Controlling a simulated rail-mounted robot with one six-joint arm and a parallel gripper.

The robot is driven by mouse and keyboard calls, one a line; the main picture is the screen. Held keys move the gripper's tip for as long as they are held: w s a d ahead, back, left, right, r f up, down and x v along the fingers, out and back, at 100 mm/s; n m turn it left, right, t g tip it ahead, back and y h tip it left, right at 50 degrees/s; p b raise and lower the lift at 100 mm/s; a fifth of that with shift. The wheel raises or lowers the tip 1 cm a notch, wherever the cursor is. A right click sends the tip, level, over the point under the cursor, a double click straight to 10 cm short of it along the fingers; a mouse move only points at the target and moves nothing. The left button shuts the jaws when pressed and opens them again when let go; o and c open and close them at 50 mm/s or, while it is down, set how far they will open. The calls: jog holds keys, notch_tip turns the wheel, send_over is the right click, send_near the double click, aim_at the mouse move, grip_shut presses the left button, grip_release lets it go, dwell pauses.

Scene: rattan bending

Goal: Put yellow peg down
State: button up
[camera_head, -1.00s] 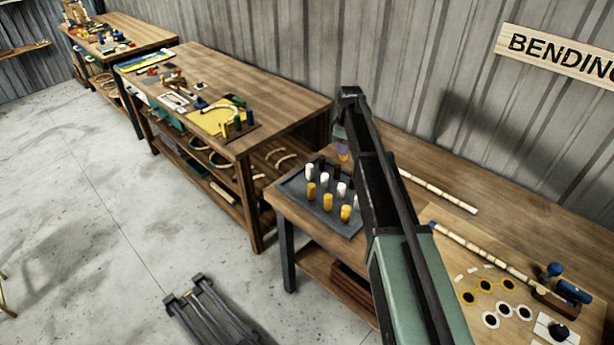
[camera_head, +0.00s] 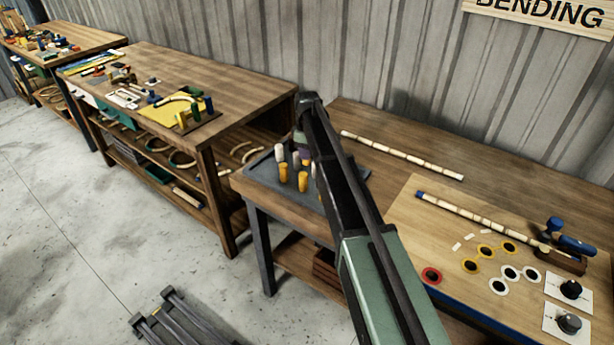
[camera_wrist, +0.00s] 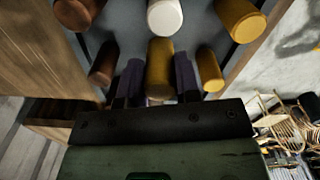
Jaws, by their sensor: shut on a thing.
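My gripper (camera_wrist: 158,82) is shut on a yellow peg (camera_wrist: 160,62), which stands between its two dark purple fingers in the wrist view. The peg is over the grey tray (camera_wrist: 128,28); its lower end is hidden, so I cannot tell whether it touches the tray. Two other yellow pegs, one (camera_wrist: 238,18) farther up and one (camera_wrist: 210,70) beside the gripper, stand to the right. A white peg (camera_wrist: 165,16) stands just beyond the held one. In the head view the grey tray (camera_head: 262,172) sits at the bench's left end, and my arm hides most of the gripper and the held peg.
Two brown pegs (camera_wrist: 75,12) (camera_wrist: 103,63) stand left of the gripper. The bench (camera_head: 390,190) carries rattan poles (camera_head: 400,155) (camera_head: 475,220), a blue clamp (camera_head: 570,243) and yellow and white rings (camera_head: 490,250). Another cluttered bench (camera_head: 240,95) stands to the left.

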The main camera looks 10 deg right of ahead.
notch_tip(320, 180, down, 5)
jog(key=b, duration=0.4)
jog(key=shift+r, duration=0.55)
jog(key=shift+f, duration=0.25)
jog(key=o, duration=0.9)
jog(key=shift+r, duration=0.15)
notch_tip(320, 180, up, 13)
jog(key=p, duration=1.2)
jog(key=shift+f, duration=0.2)
jog(key=s+a+m, duration=0.2)
jog(key=s+m, duration=0.3)
jog(key=s, duration=1.3)
jog(key=s+a+m, duration=0.2)
jog(key=s+m, duration=0.4)
jog(key=s, duration=1.2)
jog(key=shift+a+f, duration=0.2)
jog(key=shift+a, duration=0.15)
